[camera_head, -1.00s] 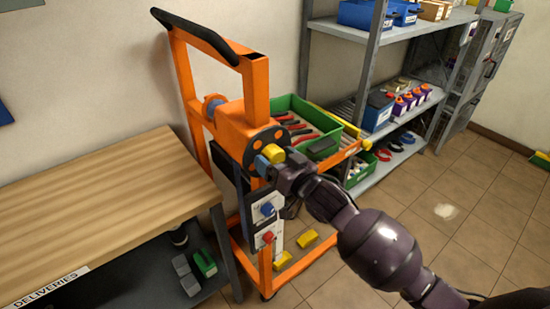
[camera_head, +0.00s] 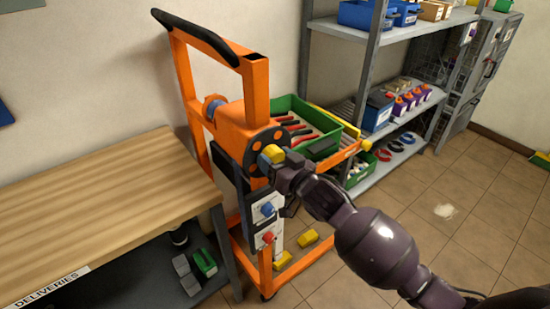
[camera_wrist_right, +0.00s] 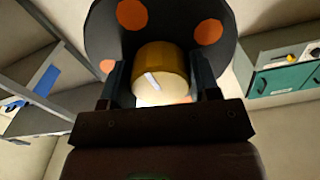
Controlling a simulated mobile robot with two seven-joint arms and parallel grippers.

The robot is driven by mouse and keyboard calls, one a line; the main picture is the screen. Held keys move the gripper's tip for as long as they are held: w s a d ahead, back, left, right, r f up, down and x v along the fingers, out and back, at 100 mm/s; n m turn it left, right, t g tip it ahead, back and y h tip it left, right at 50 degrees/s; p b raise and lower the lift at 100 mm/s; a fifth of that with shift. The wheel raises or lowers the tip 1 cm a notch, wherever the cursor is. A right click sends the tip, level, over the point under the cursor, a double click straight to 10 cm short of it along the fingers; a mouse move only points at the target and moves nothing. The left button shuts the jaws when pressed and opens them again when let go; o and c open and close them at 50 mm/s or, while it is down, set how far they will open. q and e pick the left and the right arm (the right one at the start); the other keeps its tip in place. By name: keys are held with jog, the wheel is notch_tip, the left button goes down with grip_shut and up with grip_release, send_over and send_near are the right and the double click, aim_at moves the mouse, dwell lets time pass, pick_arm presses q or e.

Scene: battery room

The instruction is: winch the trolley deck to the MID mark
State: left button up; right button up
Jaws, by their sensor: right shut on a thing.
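The orange trolley (camera_head: 257,85) stands beside the bench. Its dark winch wheel with orange spots (camera_head: 256,147) is on the upright and fills the top of the right wrist view (camera_wrist_right: 103,30). A yellow knob (camera_wrist_right: 160,62) sticks out from the wheel; it also shows in the head view (camera_head: 273,152). My right gripper (camera_wrist_right: 160,88) is shut on the knob, one finger on each side. It also shows at the wheel in the head view (camera_head: 269,162). The trolley deck's orange edge (camera_head: 347,153) shows behind my wrist. I cannot make out a MID mark. My left gripper is not in view.
A green bin (camera_head: 332,143) with red-handled tools sits on the deck. A panel with blue and red knobs (camera_head: 266,222) is below the wheel. The wooden bench (camera_head: 100,200) is close on the left, grey shelving (camera_head: 372,60) behind.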

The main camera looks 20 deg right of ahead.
jog(key=n+p, duration=0.2)
jog(key=n, duration=0.1)
jog(key=shift+r, duration=0.2)
jog(key=shift+f+n+p, duration=0.1)
jog(key=shift+n+p, duration=0.75)
jog(key=shift+n, duration=0.85)
jog(key=o, duration=0.9)
jog(key=v, duration=1)
jog(key=shift+s+d+b, duration=0.2)
jog(key=shift+s+b, duration=0.15)
